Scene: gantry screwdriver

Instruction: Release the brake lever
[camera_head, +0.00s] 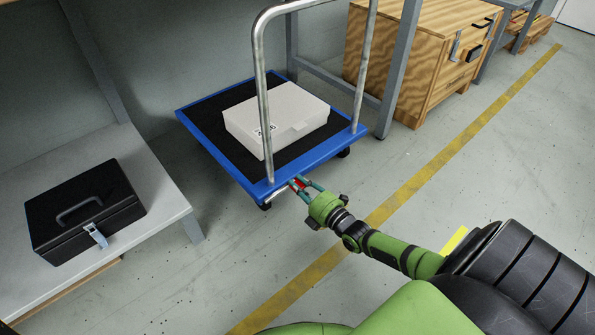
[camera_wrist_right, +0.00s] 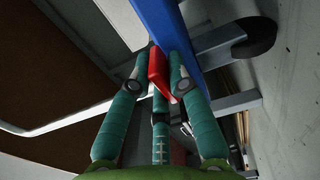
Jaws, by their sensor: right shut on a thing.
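The brake lever is red. In the right wrist view the red lever (camera_wrist_right: 158,68) sits at the edge of the blue cart frame, between my right gripper's teal fingers (camera_wrist_right: 160,82). In the head view the right gripper (camera_head: 301,187) is at the near corner of the blue cart (camera_head: 316,160), with a bit of the red lever (camera_head: 297,184) showing between its fingers. The gripper is shut on the lever, and the fingers hide part of it. My left gripper is not in view.
The cart carries a pale case (camera_head: 277,118) and has a tall metal handle (camera_head: 262,90). A black box (camera_head: 85,210) lies on a grey shelf (camera_head: 150,165) at left. A wooden cabinet (camera_head: 415,50) stands behind. The floor around the yellow line (camera_head: 430,170) is clear.

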